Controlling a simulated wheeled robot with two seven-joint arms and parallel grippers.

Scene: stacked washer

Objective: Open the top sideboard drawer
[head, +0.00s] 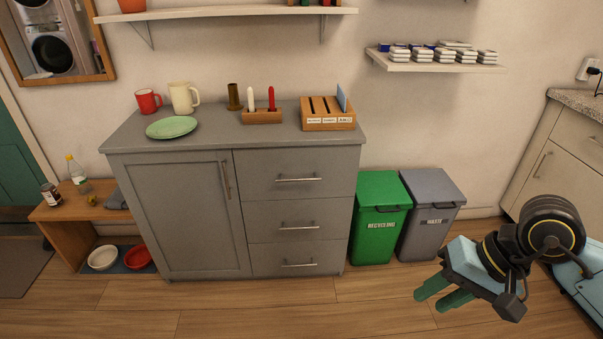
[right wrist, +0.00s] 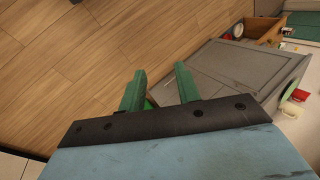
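The grey sideboard (head: 185,205) stands against the wall with a door at left and a stack of drawers at right. Its top drawer (head: 260,165) is closed and flush with the front. The drawer's bar handle (head: 298,179) is horizontal and nothing touches it. My right gripper (head: 444,299) is open and empty, in front of the bins and well to the right of the drawer. In the right wrist view its green fingers (right wrist: 160,88) are apart, and the sideboard (right wrist: 245,68) shows beyond them, seen at a tilt. My left gripper is not in view.
A green recycling bin (head: 376,218) and a grey waste bin (head: 428,215) stand right of the sideboard. A low wooden bench (head: 66,212) stands at left. Mugs, a green plate (head: 171,127) and wooden holders are on the sideboard top. The floor before the drawers is clear.

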